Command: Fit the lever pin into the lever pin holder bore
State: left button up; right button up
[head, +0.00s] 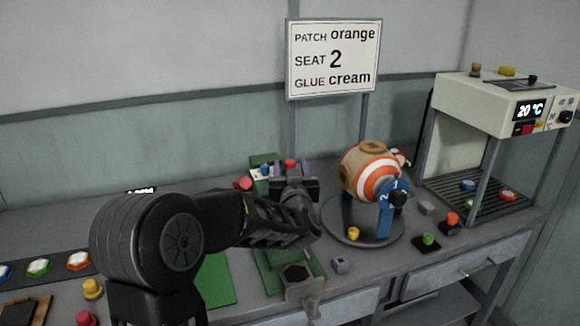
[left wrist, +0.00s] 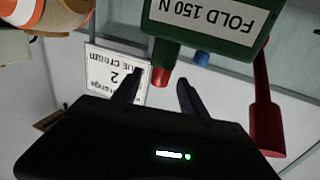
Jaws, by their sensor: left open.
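My left gripper (head: 291,169) is open at the green press (head: 263,160), its two dark purple fingers apart. The left wrist view shows the same fingers (left wrist: 157,87) below a green block marked FOLD 150 N (left wrist: 205,22). A red knob (left wrist: 160,77) appears between the fingertips in that view, with a blue knob (left wrist: 201,57) beside it; I cannot tell whether the fingers touch either. A red handle-like part (left wrist: 265,125) hangs at the right. I cannot make out the lever pin or its holder bore for certain; my arm hides part of the press. My right gripper is not in view.
A striped orange and white ball (head: 369,172) sits on a round turntable (head: 340,225) right of the gripper. A heater cabinet (head: 490,105) stands at the far right. Small coloured pieces lie near the front edge. A sign (head: 334,60) stands behind.

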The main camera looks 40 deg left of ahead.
pick_arm(q)
jog(key=shift+x, duration=1.15)
jog(key=shift+c, duration=0.4)
grip_shut()
